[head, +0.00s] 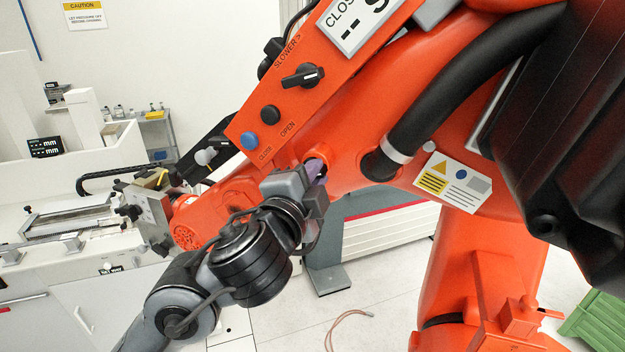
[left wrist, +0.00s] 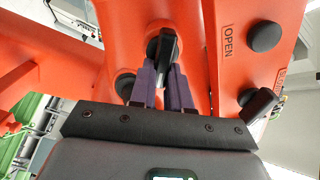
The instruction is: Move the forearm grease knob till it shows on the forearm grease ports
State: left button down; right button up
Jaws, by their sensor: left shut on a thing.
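The forearm grease knob (left wrist: 165,46) is a black knob on the orange forearm, seen in the left wrist view. It stands between the purple fingers of my left gripper (left wrist: 161,78), which is shut on it. In the head view my left gripper (head: 316,172) is at the orange forearm (head: 365,110), just below the control panel, and its own body hides the knob. A round dark opening with an orange rim (left wrist: 124,84) shows beside the left finger; I cannot tell whether it is a grease port. My right gripper is not in view.
The control panel (head: 290,110) beside the gripper carries a black rotary knob (head: 303,75), a black button (head: 270,115) and a blue button (head: 250,140). A thick black hose (head: 440,95) runs along the forearm to the right. A test bench (head: 70,230) stands at left.

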pick_arm(q)
jog(key=shift+m, duration=0.4)
jog(key=c, duration=1.1)
grip_release()
jog(key=p+v, duration=0.1)
jog(key=v, duration=0.9)
jog(key=shift+s+a, duration=0.15)
jog(key=shift+s, duration=0.25)
